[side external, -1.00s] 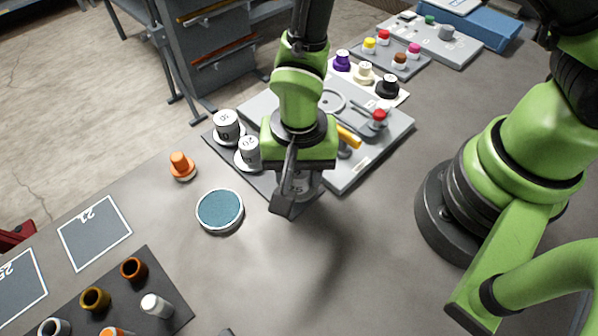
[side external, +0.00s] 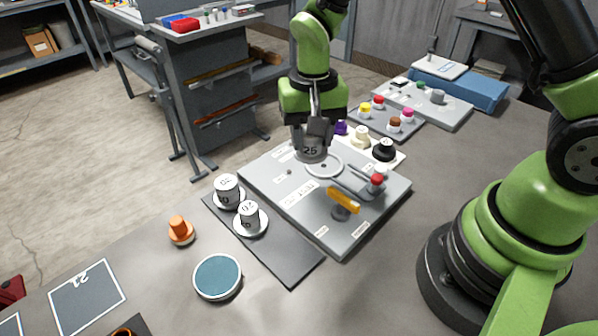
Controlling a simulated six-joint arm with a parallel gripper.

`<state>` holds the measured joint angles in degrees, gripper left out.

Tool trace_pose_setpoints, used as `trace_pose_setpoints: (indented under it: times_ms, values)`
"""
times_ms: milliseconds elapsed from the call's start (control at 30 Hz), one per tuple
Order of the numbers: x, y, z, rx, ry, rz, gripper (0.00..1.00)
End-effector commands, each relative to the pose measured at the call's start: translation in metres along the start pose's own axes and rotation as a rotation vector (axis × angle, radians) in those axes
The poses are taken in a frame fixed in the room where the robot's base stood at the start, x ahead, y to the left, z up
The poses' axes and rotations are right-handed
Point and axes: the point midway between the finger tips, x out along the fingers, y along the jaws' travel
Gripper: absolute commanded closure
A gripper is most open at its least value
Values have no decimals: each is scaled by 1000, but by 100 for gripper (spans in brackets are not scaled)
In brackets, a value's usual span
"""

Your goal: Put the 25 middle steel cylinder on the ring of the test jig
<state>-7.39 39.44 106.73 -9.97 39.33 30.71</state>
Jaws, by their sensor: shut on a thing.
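My gripper (side external: 315,130) is shut on the steel cylinder marked 25 (side external: 310,151) and holds it upright over the test jig. The test jig (side external: 275,172) is a light grey plate with a yellow handle (side external: 344,199) and a red knob (side external: 376,180). Its ring (side external: 324,166) is a pale circle just right of and in front of the cylinder in the picture. The cylinder's lower edge overlaps the ring's far left edge in the picture; I cannot tell the height of the gap. My fingers hide part of the cylinder.
Two marked cylinders (side external: 228,188) (side external: 249,214) stand on white discs on a dark tray (side external: 286,262), whose front end is bare. Several coloured knobs stand behind the jig.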

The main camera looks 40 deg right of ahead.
Motion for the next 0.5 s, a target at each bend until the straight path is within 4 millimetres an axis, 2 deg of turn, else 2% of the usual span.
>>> trace_pose_setpoints:
  times_ms: [33, 100, 200, 500]
  values:
    - [1, 12, -16, -8, 0, 0, 91]
    - [2, 24, -30, -35, 0, -1, 91]
    - [3, 36, -43, -63, -1, 0, 91]
    - [18, 42, -48, -81, -3, 0, 91]
